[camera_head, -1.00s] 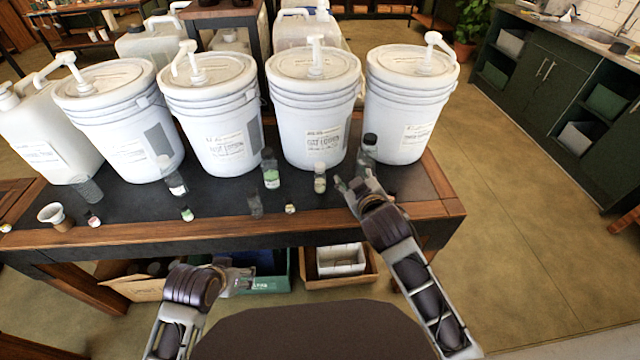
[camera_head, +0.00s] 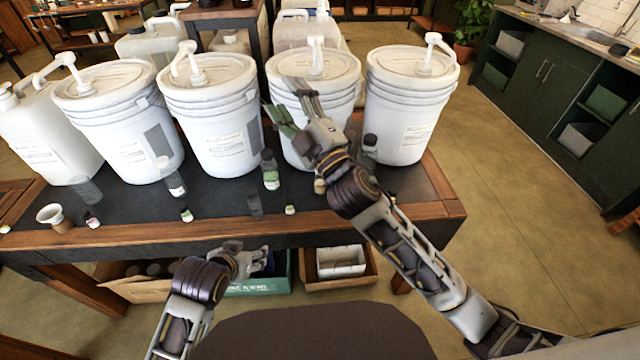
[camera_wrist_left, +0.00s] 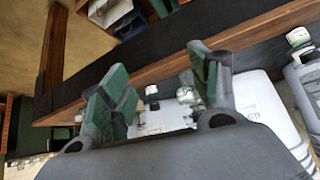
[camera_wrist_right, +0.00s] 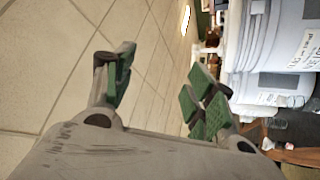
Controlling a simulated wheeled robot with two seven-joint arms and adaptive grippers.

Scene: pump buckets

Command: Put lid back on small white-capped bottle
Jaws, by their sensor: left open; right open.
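My right gripper (camera_head: 290,106) is open and empty, raised in front of the third white bucket. Its green-padded fingers also show spread in the right wrist view (camera_wrist_right: 160,85). A small pale-capped bottle (camera_head: 319,187) stands on the table's dark top, mostly hidden by my right wrist. I cannot tell which bottle is lidless; no loose lid is clear. My left gripper (camera_head: 256,260) is open and empty, low in front of the table.
Several white pump buckets (camera_head: 215,120) stand along the back of the table (camera_head: 130,235). Taller dark-capped bottles (camera_head: 270,172) stand before them. A cup (camera_head: 54,216) is at the left. Boxes (camera_head: 340,262) sit below. The floor at right is clear.

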